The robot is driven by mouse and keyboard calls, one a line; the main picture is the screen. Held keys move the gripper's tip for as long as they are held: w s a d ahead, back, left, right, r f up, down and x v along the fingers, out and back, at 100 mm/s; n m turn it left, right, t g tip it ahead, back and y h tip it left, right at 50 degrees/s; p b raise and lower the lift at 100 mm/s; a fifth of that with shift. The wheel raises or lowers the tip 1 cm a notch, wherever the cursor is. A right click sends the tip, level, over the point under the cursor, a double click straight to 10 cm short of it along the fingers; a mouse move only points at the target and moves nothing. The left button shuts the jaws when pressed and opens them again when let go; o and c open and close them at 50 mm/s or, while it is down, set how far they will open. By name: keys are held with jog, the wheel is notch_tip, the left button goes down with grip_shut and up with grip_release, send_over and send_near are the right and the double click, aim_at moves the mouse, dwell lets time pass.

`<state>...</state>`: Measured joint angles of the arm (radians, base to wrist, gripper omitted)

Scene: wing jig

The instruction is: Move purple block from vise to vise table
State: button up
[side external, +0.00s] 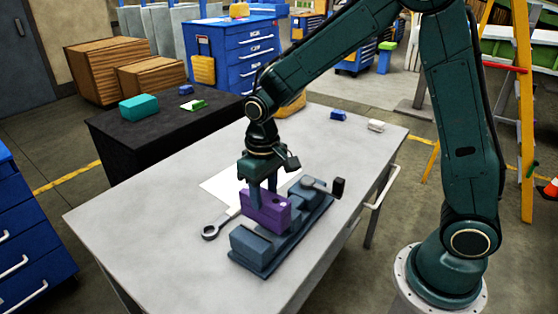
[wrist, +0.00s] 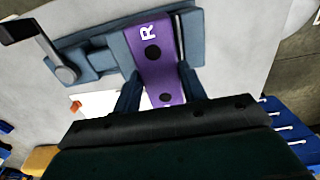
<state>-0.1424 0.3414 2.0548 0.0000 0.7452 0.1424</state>
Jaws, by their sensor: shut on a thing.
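The purple block (side external: 264,208) is at the blue-grey vise (side external: 265,258) on the light grey table (side external: 130,218). In the wrist view the purple block (wrist: 158,62) shows a white letter R and dark round holes, and it lies between the parts of the vise (wrist: 105,55). My gripper (side external: 262,196) points down and is shut on the purple block, with a finger on each side; the wrist view shows the fingers (wrist: 160,92) against it. I cannot tell whether the block still touches the vise floor.
A wrench (side external: 214,226) and a white sheet (side external: 222,186) lie left of the vise. A small blue block (side external: 338,115) and a whitish block (side external: 375,125) lie at the table's far right. A black table (side external: 160,135) behind holds a teal block (side external: 138,108). The table's left part is clear.

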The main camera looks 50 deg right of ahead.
jog(key=shift+w+r, duration=0.15)
dwell(0.3)
jog(key=shift+w, duration=0.6)
jog(key=w+d, duration=0.2)
jog(key=w, duration=0.9)
jog(key=w+d+f, duration=0.1)
jog(key=w+d, duration=0.2)
jog(key=w, duration=0.9)
jog(key=shift+w+d, duration=0.3)
jog(key=shift+f, duration=0.25)
jog(key=shift+f, duration=3.7)
jog(key=shift+f, duration=0.55)
